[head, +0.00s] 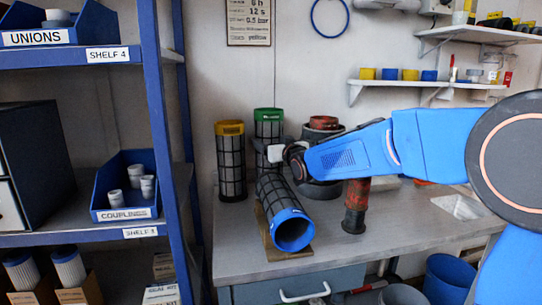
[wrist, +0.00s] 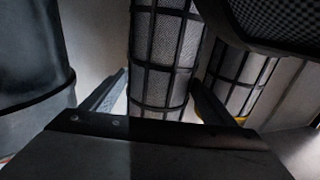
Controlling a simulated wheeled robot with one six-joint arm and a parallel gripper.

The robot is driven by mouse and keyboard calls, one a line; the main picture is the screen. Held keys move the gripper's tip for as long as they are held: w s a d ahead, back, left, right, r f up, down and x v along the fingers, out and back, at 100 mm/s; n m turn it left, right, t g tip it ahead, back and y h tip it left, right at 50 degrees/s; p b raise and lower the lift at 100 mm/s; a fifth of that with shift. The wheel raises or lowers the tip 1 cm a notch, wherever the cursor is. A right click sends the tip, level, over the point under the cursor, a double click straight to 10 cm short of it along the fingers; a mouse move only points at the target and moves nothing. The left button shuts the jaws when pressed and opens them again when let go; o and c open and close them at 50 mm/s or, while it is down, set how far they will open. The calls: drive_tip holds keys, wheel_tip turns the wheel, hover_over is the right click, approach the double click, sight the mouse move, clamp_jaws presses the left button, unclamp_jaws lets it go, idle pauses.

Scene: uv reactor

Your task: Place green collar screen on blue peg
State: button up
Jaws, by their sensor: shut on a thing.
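The green collar screen (head: 268,128) is a dark mesh cylinder with a green top ring, upright at the back of the bench. My gripper (head: 274,153) is shut on its body, below the collar. In the wrist view the mesh (wrist: 160,55) stands between my two fingers. Its lower end is hidden behind the blue collar screen (head: 285,212), so I cannot tell whether it touches the bench. I cannot make out a blue peg in either view.
A yellow collar screen (head: 231,165) stands close on the left. The blue collar screen lies tilted on a wooden stand (head: 272,245) in front. A grey vessel (head: 322,188) is just right, partly behind my arm, with a dark red-brown cylinder (head: 355,205) beside it. The front left bench is clear.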

wheel_tip(320, 180, down, 4)
drive_tip(key=shift+r, duration=0.1)
idle(0.4)
drive_tip(key=o, duration=1.2)
drive_tip(key=shift+s, duration=0.1)
drive_tip(key=v, duration=1.2)
